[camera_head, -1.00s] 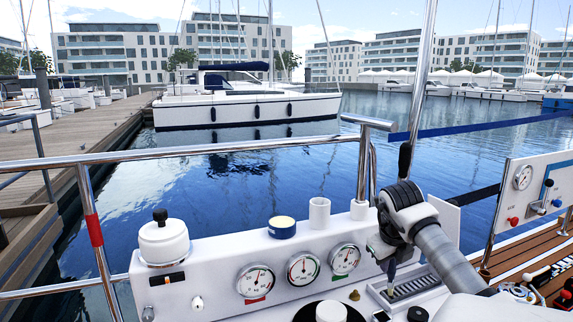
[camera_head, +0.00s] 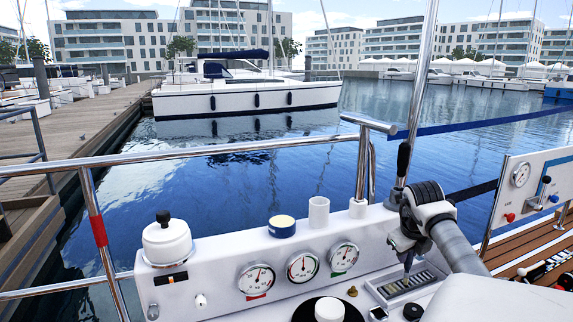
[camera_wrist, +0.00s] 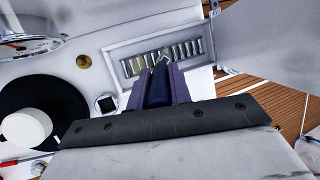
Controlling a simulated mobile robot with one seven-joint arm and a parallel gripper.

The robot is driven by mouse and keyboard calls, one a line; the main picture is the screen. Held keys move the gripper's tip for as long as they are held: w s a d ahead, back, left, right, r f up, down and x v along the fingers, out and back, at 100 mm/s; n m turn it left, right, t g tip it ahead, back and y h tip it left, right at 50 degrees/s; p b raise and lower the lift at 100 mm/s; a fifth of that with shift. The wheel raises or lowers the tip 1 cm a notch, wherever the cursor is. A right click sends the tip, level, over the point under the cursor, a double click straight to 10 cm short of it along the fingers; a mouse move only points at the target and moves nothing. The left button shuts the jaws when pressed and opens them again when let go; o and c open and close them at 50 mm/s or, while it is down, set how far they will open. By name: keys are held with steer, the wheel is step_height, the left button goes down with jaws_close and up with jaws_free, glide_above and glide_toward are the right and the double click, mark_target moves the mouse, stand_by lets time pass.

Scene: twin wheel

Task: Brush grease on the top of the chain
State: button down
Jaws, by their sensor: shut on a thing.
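The chain (camera_head: 418,284) lies as a row of metal links in a pale, framed recess on the right of the white console. In the wrist view the chain (camera_wrist: 190,50) runs across the recess behind the fingertips. My gripper (camera_head: 407,263) points down over it, shut on a slim dark brush (camera_wrist: 158,88). The brush's narrow tip is at the chain, near its middle; I cannot tell whether it touches. A blue tin with a pale yellow top (camera_head: 282,227), which looks like the grease, stands on the console's upper ledge to the left.
A white cup (camera_head: 318,212) stands beside the tin. Several round gauges (camera_head: 302,266) line the console's face. A black disc with a white knob (camera_head: 329,309) sits left of the recess. A steel rail (camera_head: 200,155) runs behind, with water beyond.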

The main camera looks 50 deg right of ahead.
steer(key=shift+s+d+r+p, duration=0.2)
steer(key=shift+d+p, duration=0.1)
steer(key=shift+p, duration=0.2)
steer(key=s+d+p, duration=0.1)
steer(key=d+p, duration=0.2)
steer(key=s+d+p, duration=0.1)
steer(key=d, duration=0.1)
steer(key=shift+s+f+p, duration=0.2)
steer(key=shift+s+p, duration=0.1)
steer(key=shift+s, duration=0.05)
